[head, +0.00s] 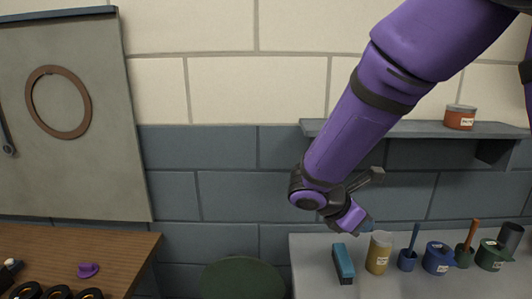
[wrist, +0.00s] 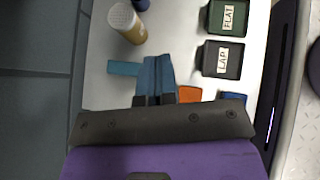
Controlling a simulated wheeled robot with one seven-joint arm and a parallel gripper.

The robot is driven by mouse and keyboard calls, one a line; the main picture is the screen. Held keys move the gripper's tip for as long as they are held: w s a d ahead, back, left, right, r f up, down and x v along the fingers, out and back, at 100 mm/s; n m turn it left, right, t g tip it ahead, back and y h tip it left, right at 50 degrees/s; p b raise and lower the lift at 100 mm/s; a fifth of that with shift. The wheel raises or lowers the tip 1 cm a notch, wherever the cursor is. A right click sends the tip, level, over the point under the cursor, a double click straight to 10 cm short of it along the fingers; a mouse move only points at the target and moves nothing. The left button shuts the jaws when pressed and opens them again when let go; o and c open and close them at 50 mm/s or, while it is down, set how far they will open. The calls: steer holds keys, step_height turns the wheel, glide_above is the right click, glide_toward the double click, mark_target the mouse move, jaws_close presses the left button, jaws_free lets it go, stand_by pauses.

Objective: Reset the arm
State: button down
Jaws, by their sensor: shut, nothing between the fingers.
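My purple arm reaches down from the upper right in the head view. It ends in my gripper (head: 360,226), which is above the back left part of the pale bench (head: 318,285). In the wrist view my gripper (wrist: 157,62) is shut, its two blue-grey fingers together with nothing between them. A teal block (head: 343,263) lies on the bench below my gripper. In the wrist view the teal block (wrist: 122,68) shows just left of the fingers, partly hidden behind them.
A tan cup (head: 379,254), blue and green pots and a dark cup stand on the bench right of the block. Bins labelled LAP (wrist: 222,60) and FLAT (wrist: 228,18) show in the wrist view. A wall shelf (head: 420,129) is behind my arm. A wooden table (head: 120,245) stands left.

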steer(key=s+d+r+m+t+y, duration=0.1)
steer(key=s+d+r+m+y, duration=0.3)
steer(key=s+r+m, duration=0.4)
steer(key=s+d+r+m+t+y, duration=0.2)
steer(key=s+d+r+m+y, duration=0.2)
steer(key=s+r+m, duration=0.3)
steer(key=shift+s+d+r+m+y, duration=0.4)
steer(key=shift+s+m+y, duration=0.5)
steer(key=shift+s+m, duration=1.95)
steer(key=shift+w, duration=0.1)
